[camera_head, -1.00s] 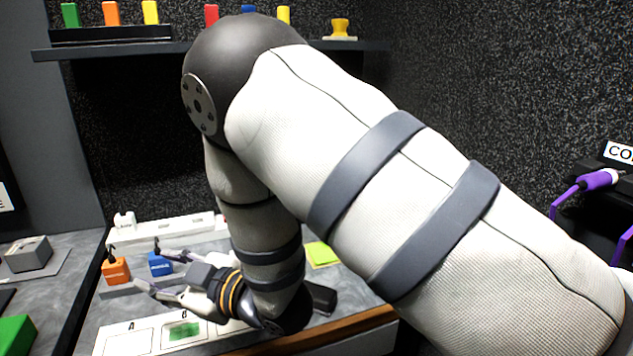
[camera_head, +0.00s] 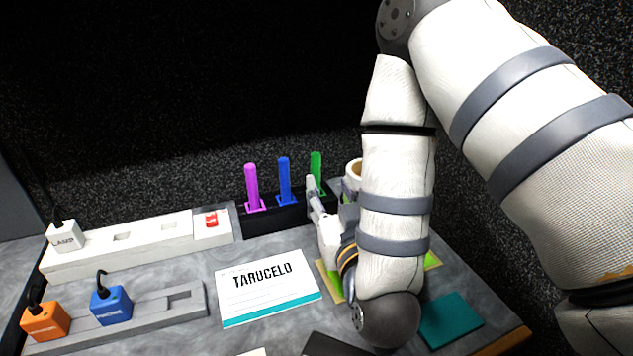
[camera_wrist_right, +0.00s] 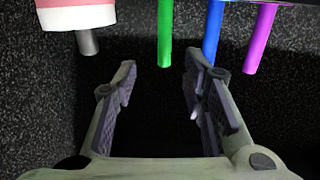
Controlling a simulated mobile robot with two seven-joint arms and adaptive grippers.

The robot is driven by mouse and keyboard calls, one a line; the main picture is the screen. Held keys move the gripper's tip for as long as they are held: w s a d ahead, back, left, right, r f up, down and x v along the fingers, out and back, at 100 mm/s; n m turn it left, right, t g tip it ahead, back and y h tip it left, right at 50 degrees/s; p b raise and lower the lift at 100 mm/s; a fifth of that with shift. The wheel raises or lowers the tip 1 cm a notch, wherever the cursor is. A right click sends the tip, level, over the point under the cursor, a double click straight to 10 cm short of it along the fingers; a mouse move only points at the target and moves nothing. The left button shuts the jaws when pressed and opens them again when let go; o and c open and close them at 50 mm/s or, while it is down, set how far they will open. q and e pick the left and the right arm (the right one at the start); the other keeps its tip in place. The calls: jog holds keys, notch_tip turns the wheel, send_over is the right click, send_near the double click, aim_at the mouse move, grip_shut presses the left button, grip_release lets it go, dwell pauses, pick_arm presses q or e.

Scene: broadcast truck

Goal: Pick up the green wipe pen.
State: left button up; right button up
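The green wipe pen (camera_head: 316,161) stands upright in a black holder (camera_head: 275,221) at the back of the desk, to the right of a blue pen (camera_head: 284,172) and a magenta pen (camera_head: 251,180). My right gripper (camera_head: 331,188) is close in front of the green pen, and its finger hides part of the pen's lower end. In the right wrist view the gripper (camera_wrist_right: 160,75) is open and empty. There the green pen (camera_wrist_right: 165,35) lies in line with the gap, just beyond the fingertips. My left gripper is not in view.
A tape roll (camera_head: 353,170) stands just right of the green pen, partly behind my arm. A white card reading TARUCELO (camera_head: 268,284) lies in front of the holder. A white power strip (camera_head: 125,243) and orange (camera_head: 45,321) and blue (camera_head: 111,305) plugs are at left.

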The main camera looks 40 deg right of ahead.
aim_at(316, 162)
jog(key=x, duration=0.6)
jog(key=r+x, duration=0.1)
jog(key=x, duration=0.2)
jog(key=shift+w+a, duration=0.1)
jog(key=shift+w, duration=0.2)
grip_shut()
